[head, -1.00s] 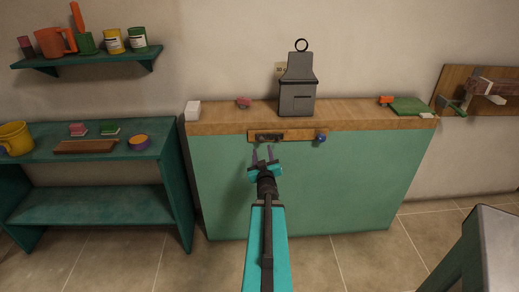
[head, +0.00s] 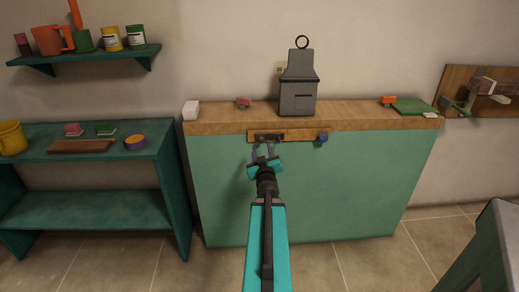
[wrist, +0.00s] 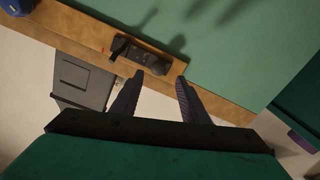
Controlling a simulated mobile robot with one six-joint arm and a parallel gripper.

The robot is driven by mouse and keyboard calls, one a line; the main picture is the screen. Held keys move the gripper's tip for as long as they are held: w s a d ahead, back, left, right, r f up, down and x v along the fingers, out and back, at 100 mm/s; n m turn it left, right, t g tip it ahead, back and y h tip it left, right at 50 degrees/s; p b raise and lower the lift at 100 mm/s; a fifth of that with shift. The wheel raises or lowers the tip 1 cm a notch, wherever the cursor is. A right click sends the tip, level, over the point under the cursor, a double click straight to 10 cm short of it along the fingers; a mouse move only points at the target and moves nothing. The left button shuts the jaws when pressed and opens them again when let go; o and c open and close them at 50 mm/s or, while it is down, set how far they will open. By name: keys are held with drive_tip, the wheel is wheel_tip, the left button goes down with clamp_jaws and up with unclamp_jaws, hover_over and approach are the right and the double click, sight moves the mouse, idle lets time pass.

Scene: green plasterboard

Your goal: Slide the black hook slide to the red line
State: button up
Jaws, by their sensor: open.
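The black hook slide (head: 269,136) sits on a wooden strip (head: 298,135) on the front of the green cabinet, towards the strip's left end. In the wrist view the black slide (wrist: 142,56) lies just beyond my fingertips, with a raised part at its left end. A small red line (wrist: 102,49) shows on the wood just left of it there. My gripper (head: 263,149) is just below the slide in the head view; in the wrist view its two dark fingers (wrist: 160,80) are apart with nothing between them. I cannot tell whether either finger touches the slide.
A blue knob (head: 323,138) is on the strip's right end. A grey box with a ring (head: 297,98) stands on the wooden top above. A white block (head: 190,111) is at the top's left end. A green shelf unit (head: 85,205) stands left; a grey stand (head: 488,245) is near right.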

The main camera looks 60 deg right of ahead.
sight(262, 141)
drive_tip(key=b, duration=0.4)
drive_tip(key=shift+d+f, duration=0.1)
drive_tip(key=shift+d, duration=0.2)
drive_tip(key=shift+b+x, duration=0.7)
drive_tip(key=shift+x, duration=2.1)
drive_tip(key=shift+c, duration=0.2)
clamp_jaws()
